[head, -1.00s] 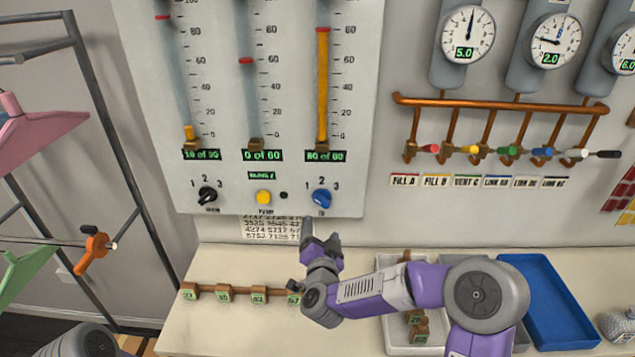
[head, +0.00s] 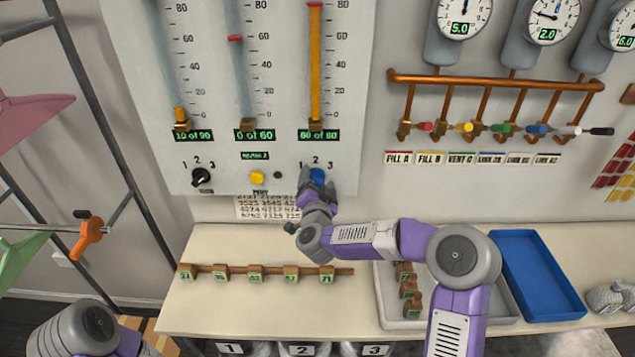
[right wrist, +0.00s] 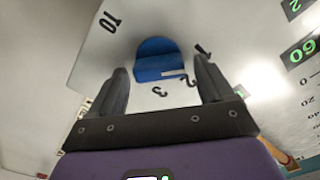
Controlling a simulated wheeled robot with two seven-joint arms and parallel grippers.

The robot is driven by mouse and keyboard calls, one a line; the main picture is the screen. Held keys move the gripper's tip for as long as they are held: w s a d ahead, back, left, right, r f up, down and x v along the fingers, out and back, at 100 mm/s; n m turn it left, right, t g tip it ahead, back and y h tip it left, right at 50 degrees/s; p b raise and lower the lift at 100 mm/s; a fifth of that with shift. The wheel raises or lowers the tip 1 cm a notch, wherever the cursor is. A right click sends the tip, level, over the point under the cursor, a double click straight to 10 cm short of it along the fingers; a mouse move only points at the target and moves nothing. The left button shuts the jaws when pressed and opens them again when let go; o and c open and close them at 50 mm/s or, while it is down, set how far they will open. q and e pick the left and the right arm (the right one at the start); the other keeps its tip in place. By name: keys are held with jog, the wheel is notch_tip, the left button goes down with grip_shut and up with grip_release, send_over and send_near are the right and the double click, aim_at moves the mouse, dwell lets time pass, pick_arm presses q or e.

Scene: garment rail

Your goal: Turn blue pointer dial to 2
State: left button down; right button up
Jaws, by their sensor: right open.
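The blue pointer dial (head: 317,175) is at the lower right of the grey gauge panel, partly hidden by my right gripper (head: 318,180). In the right wrist view the blue dial (right wrist: 158,52) appears between the two open fingers of my right gripper (right wrist: 161,80), with a gap on each side. The numbers 1, 2 and 3 show around it. A pale mark on the dial lies on the side of 2 and 3; I cannot tell exactly which number it points to. Only part of my left arm shows at lower left; its gripper is out of view.
A black dial (head: 201,177) and a yellow button (head: 258,178) are left of the blue dial. Below are a rail of wooden tags (head: 257,276), a grey tray (head: 390,310) and a blue tray (head: 545,275). Copper pipes with coloured valves (head: 500,80) are at right.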

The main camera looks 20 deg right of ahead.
jog(key=c, duration=1)
jog(key=m+b, duration=0.2)
jog(key=b, duration=0.1)
jog(key=m+b, duration=0.5)
jog(key=b, duration=0.2)
jog(key=shift+s+d+f+m, duration=0.1)
jog(key=shift+d+f+m, duration=0.05)
jog(key=shift+f+m, duration=0.15)
jog(key=shift+c, duration=0.2)
jog(key=shift+r+m+b, duration=0.1)
jog(key=shift+m+b, duration=1)
jog(key=shift+b, duration=0.2)
jog(key=o, duration=0.9)
jog(key=shift+c, duration=0.2)
jog(key=shift+o, duration=0.9)
